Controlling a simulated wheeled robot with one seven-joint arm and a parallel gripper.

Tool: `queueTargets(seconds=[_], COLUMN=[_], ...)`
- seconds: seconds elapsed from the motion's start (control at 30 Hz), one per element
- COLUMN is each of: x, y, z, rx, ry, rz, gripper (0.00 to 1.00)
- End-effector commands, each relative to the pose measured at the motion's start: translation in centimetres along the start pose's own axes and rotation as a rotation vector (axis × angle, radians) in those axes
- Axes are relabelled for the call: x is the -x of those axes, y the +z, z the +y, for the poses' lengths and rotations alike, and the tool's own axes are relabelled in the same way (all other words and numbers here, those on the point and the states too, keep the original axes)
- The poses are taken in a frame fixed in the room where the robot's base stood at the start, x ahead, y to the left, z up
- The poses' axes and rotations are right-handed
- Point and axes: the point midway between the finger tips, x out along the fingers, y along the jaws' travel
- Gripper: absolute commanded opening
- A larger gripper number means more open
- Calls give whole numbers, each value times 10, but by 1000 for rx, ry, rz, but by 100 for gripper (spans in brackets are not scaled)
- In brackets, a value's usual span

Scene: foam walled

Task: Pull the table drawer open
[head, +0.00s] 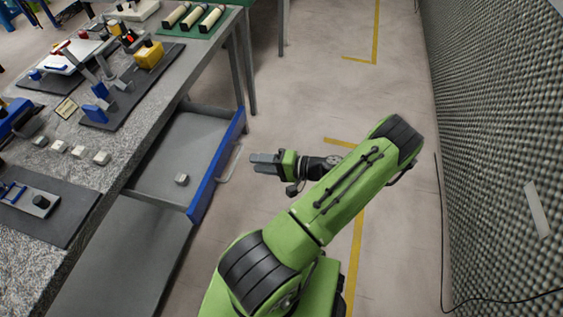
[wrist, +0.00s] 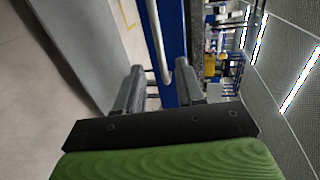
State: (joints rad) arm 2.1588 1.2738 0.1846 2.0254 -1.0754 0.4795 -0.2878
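The table drawer (head: 178,150) stands pulled out from under the worktable, with its grey inside showing and a small light block (head: 181,179) in it. Its blue front (head: 215,168) carries a pale bar handle (head: 231,164). My gripper (head: 252,163) is just right of the handle, pointing at it, with a gap between them in the head view. In the wrist view my gripper (wrist: 159,92) has its two fingers apart and nothing held between them. The handle (wrist: 157,42) shows beyond the gap between the fingers, in front of the blue drawer front (wrist: 174,45).
The worktable (head: 135,135) at left holds tools, dark mats and several small blocks. Open floor (head: 300,80) lies to the right of the drawer, with yellow lines. A foam-covered wall (head: 490,150) bounds the right side, behind my arm.

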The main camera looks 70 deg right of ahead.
Motion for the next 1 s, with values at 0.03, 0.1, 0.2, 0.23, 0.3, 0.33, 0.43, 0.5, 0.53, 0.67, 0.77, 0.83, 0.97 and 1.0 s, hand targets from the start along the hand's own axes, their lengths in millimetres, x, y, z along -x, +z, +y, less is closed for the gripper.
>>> queueTargets(seconds=[0.03, 0.1, 0.2, 0.23, 0.3, 0.33, 0.43, 0.5, 0.53, 0.67, 0.77, 0.83, 0.97, 1.0], x=[16, 36, 61, 67, 79, 82, 89, 90, 90, 90, 90, 90, 90, 90], y=[-1, -1, 0, 0, 0, 0, 0, 0, 0, 0, 0, 0, 0, 0], z=[-1, -1, -1, 0, 0, 0, 0, 0, 0, 0, 0, 0, 0, 0], rx=[1, 2, 1, 0, 2, 1, 1, 1, 0, 0, 0, 0, 0, 0], ry=[4, 3, 2, 3, 1, 1, 0, 0, 0, 0, 0, 0, 0, 0], rz=[5, 5, 3, 3, 2, 1, -1, -2, -2, -2, -2, -2, -2, -2], gripper=[38, 38, 38, 38, 38, 38, 38, 38, 38, 38, 38, 38, 38, 38])
